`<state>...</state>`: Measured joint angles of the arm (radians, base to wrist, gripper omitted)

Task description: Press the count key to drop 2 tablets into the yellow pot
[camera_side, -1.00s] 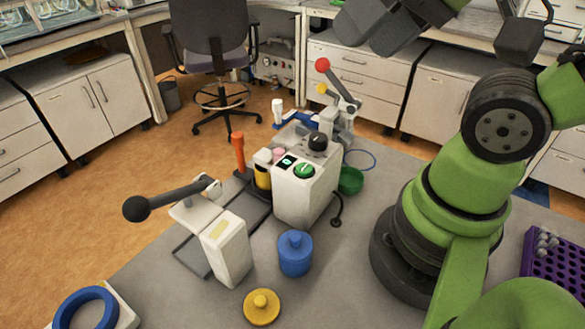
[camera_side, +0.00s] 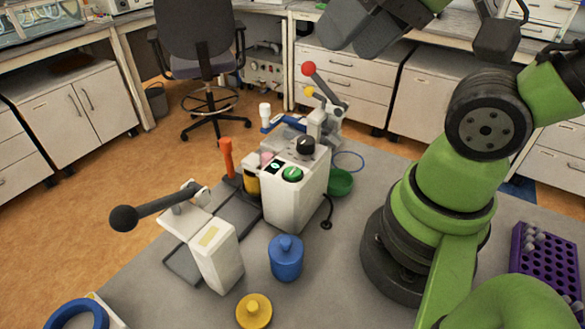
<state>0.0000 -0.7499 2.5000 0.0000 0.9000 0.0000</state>
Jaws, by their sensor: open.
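The white counting machine (camera_side: 298,208) stands mid-table. On its top are a round green key (camera_side: 292,174), a black knob (camera_side: 306,145) and a small dark display (camera_side: 275,167) whose figure is too small to read. The yellow pot (camera_side: 252,184) stands at the machine's left side, mostly hidden behind it; its contents cannot be seen. A yellow lid with a knob (camera_side: 254,310) lies on the table in front. My gripper (camera_side: 368,32) is open at the top edge, partly cut off, well above and apart from the machine.
A blue knobbed jar (camera_side: 286,260) and a white lever press (camera_side: 216,252) with a long black-ended handle stand in front. A green bowl (camera_side: 340,183) and a cable lie beside the machine. An orange post (camera_side: 227,158) rises behind. A purple rack (camera_side: 545,262) is at right.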

